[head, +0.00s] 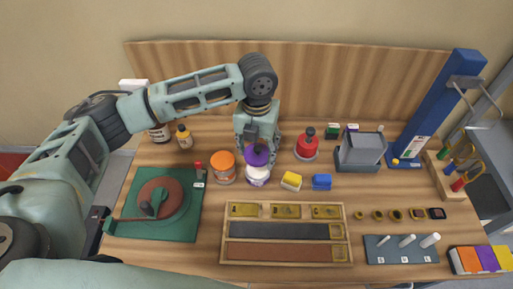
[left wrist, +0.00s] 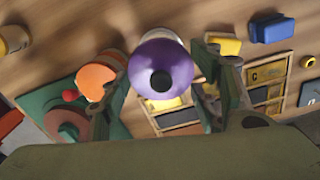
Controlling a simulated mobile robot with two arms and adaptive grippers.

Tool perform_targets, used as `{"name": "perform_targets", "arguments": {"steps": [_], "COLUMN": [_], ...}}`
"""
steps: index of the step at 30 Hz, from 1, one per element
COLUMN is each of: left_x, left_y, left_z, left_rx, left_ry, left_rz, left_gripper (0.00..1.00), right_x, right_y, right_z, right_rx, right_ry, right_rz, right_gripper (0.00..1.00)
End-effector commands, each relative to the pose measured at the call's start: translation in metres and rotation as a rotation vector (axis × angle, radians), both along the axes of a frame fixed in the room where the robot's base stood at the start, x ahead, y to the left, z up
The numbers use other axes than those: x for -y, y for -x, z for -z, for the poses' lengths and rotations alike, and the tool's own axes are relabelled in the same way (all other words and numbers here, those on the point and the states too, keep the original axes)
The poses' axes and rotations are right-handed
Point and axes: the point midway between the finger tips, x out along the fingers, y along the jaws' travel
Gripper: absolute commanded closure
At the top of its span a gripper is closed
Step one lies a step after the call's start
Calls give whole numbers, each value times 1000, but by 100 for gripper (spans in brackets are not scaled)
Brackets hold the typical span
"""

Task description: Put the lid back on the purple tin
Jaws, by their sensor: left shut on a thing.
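The purple lid (head: 257,154) is a round dome with a dark knob, held by my left gripper (head: 257,143). In the left wrist view the lid (left wrist: 162,66) sits between the two fingers of the left gripper (left wrist: 162,82). The white tin with a purple band (head: 257,175) stands upright on the table directly below the lid. In the left wrist view, only a pale edge of the tin shows around the lid. I cannot tell whether the lid touches the tin or hangs just above it. My right gripper is not in view.
An orange-lidded jar (head: 224,167) stands close on the left. A yellow block (head: 291,181) and a blue block (head: 321,182) lie on the right. A red-lidded jar (head: 306,148) is behind them. A wooden tray (head: 284,264) lies in front.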

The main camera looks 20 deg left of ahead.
Motion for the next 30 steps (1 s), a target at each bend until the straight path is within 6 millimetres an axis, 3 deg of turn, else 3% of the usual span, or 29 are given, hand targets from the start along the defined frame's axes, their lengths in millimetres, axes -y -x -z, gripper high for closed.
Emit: {"name": "perform_targets", "arguments": {"steps": [13,22,30], "left_x": [0,0,0], "left_y": [1,0,0], "left_z": [40,57,58], "left_rx": [-1,-1,-1], "left_ry": [-1,0,0], "left_rz": [-2,-2,-3], "left_gripper": [61,61,61], "right_x": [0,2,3], "right_y": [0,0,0], "right_z": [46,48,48], "right_rx": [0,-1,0], "right_ry": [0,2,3], "right_rz": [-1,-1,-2], "right_gripper": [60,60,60]}}
